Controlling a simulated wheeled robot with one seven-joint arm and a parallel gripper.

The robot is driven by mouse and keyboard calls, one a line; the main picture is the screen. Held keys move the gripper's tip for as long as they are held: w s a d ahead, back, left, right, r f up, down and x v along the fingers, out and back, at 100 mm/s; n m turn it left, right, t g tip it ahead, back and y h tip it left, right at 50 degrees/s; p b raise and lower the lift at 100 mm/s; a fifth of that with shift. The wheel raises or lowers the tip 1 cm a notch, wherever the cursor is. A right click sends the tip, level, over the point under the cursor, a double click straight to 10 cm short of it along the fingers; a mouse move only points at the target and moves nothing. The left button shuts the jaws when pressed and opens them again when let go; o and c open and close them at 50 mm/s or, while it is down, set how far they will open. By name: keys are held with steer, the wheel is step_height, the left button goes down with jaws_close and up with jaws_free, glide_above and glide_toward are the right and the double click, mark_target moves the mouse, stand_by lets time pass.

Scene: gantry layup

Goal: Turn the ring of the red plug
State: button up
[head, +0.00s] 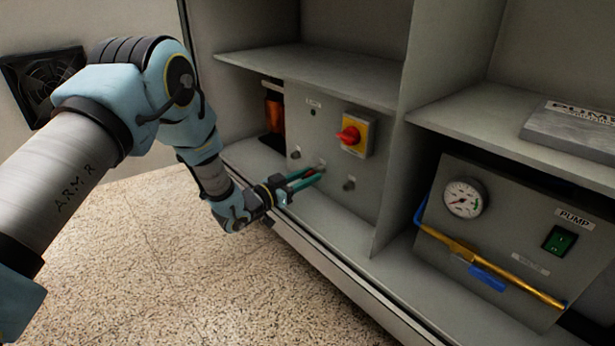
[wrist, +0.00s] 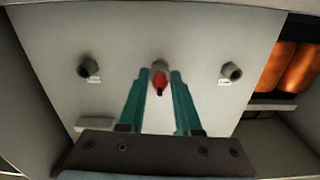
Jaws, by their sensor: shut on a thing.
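The red plug (wrist: 160,82) sits at the middle fitting of a grey panel (wrist: 200,35), with a grey collar (wrist: 160,66) behind its red body. My gripper (wrist: 160,73) has its two teal fingers on either side of the plug at the collar, shut on it. In the head view my gripper (head: 318,174) reaches into the lower left bay with its fingertips at the panel. The plug is mostly hidden there by the fingers.
Two other grey fittings (wrist: 87,66) (wrist: 231,72) flank the plug. A red rotary switch on a yellow plate (head: 354,135) is above it. A shelf (head: 310,75) hangs overhead and a divider (head: 400,160) stands right. A pump panel (head: 500,240) fills the right bay.

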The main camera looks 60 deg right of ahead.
jaws_close()
steer(key=shift+n+p, duration=0.3)
steer(key=shift+p, duration=0.05)
steer(key=n+p, duration=0.3)
steer(key=shift+r+n, duration=0.15)
steer(key=shift+n, duration=0.15)
steer(key=n+p, duration=0.1)
steer(key=n, duration=0.2)
steer(key=shift+n+p, duration=0.3)
steer(key=shift+p, duration=0.1)
steer(key=n, duration=0.3)
steer(key=shift+a+n+p, duration=0.1)
steer(key=shift+n+p, duration=0.2)
steer(key=shift+p, duration=0.1)
steer(key=n, duration=0.6)
steer(key=shift+f, duration=0.2)
steer(key=n+b, duration=0.1)
steer(key=n, duration=0.4)
steer(key=shift+r+n, duration=0.1)
steer(key=shift+n, duration=0.2)
